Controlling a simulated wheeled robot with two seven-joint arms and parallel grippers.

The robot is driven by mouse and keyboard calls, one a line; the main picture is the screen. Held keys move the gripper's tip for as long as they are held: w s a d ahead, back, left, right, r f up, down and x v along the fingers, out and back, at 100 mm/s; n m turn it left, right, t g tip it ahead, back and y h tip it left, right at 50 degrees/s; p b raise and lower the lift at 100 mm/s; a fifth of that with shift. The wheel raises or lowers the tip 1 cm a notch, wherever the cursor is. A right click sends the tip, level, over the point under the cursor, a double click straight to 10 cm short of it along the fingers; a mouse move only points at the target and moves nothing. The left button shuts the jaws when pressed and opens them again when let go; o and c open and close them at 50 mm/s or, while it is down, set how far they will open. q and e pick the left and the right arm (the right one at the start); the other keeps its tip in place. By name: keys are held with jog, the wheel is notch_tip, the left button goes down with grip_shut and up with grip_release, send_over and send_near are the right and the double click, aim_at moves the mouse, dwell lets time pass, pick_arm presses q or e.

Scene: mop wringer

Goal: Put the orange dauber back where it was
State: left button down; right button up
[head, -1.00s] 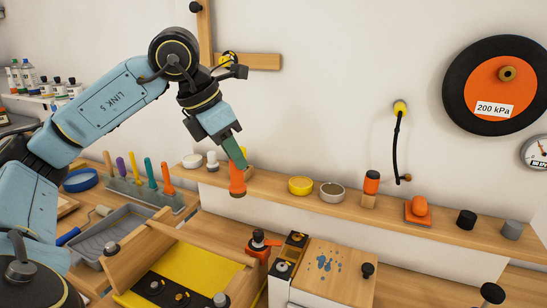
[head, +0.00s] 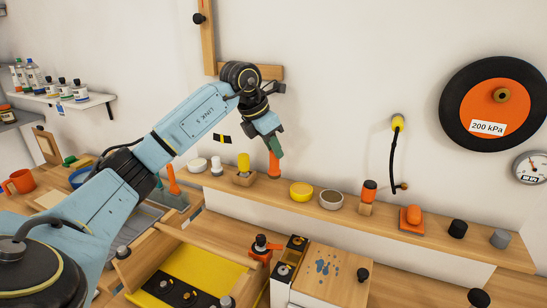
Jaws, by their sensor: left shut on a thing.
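The orange dauber (head: 274,165) is upright, with a flared lower end. My left gripper (head: 275,148), with green fingers, is shut on its upper part. Its lower end is at the back shelf (head: 420,236), between a yellow-topped piece in a wooden block (head: 243,163) and a yellow bowl (head: 302,189). I cannot tell whether it touches the shelf. A second orange piece with a black band (head: 369,191) stands in a wooden block farther right. My right gripper is not in view.
On the shelf are a grey-rimmed bowl (head: 331,198), an orange block with a rounded top (head: 411,214), a black knob (head: 458,229) and a grey knob (head: 500,238). A black hose (head: 396,160) hangs on the wall. A yellow-lined wooden box (head: 210,270) stands in front.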

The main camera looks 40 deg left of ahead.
aim_at(273, 158)
pick_arm(q)
notch_tip(273, 158, down, 3)
jog(key=shift+f, duration=0.2)
jog(key=shift+w+f+p, duration=0.15)
jog(key=shift+f+p, duration=0.15)
jog(key=shift+p, duration=0.05)
jog(key=shift+f, duration=0.1)
jog(key=c, duration=1.2)
grip_release()
jog(key=shift+c, duration=0.2)
jog(key=shift+r, duration=0.25)
jog(key=v, duration=1.1)
jog(key=shift+r+b, duration=0.3)
jog(key=shift+r, duration=0.05)
jog(key=shift+a, duration=0.1)
